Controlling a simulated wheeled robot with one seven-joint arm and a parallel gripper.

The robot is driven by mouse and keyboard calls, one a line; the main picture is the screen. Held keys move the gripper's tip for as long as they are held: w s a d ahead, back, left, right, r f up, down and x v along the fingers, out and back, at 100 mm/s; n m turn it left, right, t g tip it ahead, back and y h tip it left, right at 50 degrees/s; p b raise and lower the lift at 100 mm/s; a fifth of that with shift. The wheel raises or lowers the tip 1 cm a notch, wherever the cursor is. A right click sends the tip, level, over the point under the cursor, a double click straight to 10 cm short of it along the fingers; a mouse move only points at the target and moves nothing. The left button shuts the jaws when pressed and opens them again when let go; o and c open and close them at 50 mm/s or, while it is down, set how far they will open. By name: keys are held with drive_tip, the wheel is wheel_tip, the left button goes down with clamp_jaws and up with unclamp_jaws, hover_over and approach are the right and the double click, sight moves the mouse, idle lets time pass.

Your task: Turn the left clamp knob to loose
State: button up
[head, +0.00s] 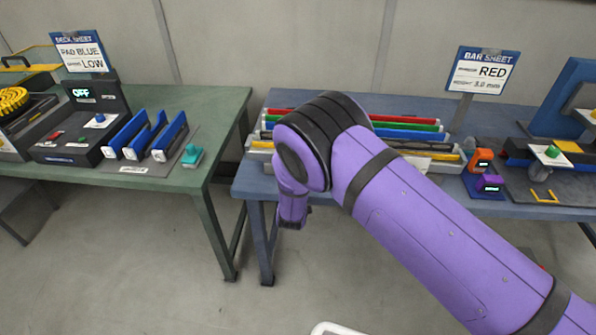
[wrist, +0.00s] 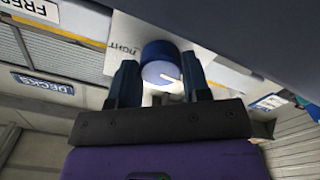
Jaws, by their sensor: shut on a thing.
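The fingers are shut on the knob, one on each side. A white plate (wrist: 122,32) behind the knob carries a partly hidden word that looks like "TIGHT". The other markings are hidden. In the head view my arm bends down in the middle, and I cannot make out the fingers or this knob there.
In the head view, a green table (head: 213,100) with a black control box (head: 85,150) stands left. A blue table (head: 290,97) with coloured bars stands behind my arm. Floor between them is clear.

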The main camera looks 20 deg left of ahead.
drive_tip(key=shift+s+f, duration=0.1)
drive_tip(key=o, duration=0.9)
drive_tip(key=v, duration=1)
drive_tip(key=shift+s, duration=0.35)
